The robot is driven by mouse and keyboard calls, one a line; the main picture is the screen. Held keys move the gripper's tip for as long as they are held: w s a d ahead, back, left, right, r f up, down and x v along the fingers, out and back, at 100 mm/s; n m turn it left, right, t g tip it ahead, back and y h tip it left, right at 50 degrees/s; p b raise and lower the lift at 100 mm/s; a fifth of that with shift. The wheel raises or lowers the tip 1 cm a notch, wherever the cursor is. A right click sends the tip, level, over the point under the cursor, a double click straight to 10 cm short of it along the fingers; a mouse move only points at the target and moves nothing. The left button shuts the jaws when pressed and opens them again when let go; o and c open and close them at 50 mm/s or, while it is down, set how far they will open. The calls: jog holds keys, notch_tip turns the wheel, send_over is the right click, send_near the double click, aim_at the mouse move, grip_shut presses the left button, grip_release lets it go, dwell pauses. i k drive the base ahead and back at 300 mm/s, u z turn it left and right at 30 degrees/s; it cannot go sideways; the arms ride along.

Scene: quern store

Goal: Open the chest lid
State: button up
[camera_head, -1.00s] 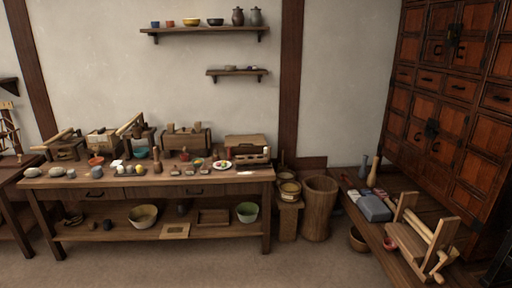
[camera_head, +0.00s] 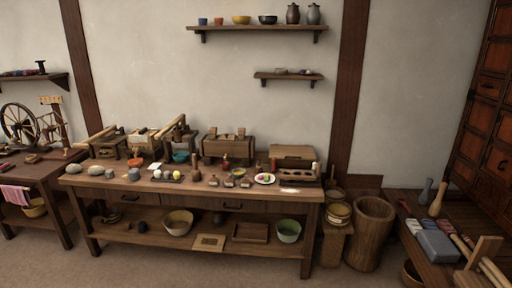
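A small wooden box (camera_head: 292,163) that looks like a chest stands at the right end of the long wooden table (camera_head: 258,193). Its flat brown top (camera_head: 292,151) seems to lie down over it, but it is too small to tell whether it is fully shut. Another wooden box-like piece (camera_head: 226,147) with upright blocks on top stands left of it at the back of the table. I cannot tell for sure which one is the chest. My gripper is not in view.
The table holds several small bowls, jars and stones. A spinning wheel (camera_head: 20,125) stands on a table at the left. A wooden tub (camera_head: 370,232) stands right of the long table, and a low bench (camera_head: 436,272) stands farther right. Floor (camera_head: 190,270) in front is clear.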

aim_at(293, 152)
jog(key=u, duration=0.55)
jog(key=i, duration=1.4)
jog(key=u, duration=0.4)
